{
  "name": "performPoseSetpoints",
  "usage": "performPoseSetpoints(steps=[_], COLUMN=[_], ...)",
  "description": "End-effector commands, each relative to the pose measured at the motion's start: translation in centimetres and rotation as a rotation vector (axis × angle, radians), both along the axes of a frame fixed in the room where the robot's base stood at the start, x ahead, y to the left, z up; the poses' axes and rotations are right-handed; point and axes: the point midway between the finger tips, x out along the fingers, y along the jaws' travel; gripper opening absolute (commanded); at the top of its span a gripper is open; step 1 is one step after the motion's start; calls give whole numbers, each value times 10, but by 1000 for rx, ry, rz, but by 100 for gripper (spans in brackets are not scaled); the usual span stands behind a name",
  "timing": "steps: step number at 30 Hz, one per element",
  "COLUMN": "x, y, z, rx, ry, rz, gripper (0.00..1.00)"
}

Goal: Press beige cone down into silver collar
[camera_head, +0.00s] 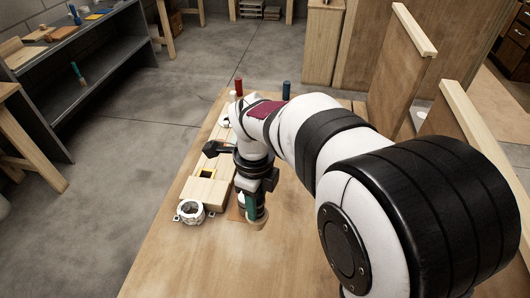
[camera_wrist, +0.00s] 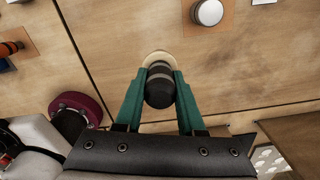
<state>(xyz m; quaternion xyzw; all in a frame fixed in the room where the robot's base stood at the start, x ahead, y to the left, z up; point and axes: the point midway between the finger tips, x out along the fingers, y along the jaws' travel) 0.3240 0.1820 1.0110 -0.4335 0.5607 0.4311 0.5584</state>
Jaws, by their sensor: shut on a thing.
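My gripper (camera_wrist: 160,90), with green fingers, is shut on the dark cylindrical upper part of the beige cone (camera_wrist: 157,57). The cone's pale round end shows beyond the fingertips in the wrist view and low beneath my gripper (camera_head: 253,208) in the head view. Whether that end touches the table is unclear. A silver-white round piece, likely the silver collar (camera_wrist: 208,12), stands on a brown square plate at the top of the wrist view, apart from the cone. In the head view it is partly hidden behind my gripper.
The wooden table (camera_head: 185,265) has free room at its front. A white ring-shaped roll (camera_head: 189,212) and wooden blocks (camera_head: 205,190) lie left of my gripper. A red cylinder (camera_head: 238,86) and a dark blue cylinder (camera_head: 286,90) stand at the far end.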

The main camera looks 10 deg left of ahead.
Motion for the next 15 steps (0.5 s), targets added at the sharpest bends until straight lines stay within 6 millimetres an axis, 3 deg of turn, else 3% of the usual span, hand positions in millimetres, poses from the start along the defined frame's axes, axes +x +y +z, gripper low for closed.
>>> performPoseSetpoints(steps=[3,7,12,15], x=[27,49,56,53], y=[45,106,173,194], z=[6,9,8,7], rx=[-4,-9,-4,0], ry=[-1,1,0,1], rz=[11,14,5,-2], gripper=[0,0,0,0])
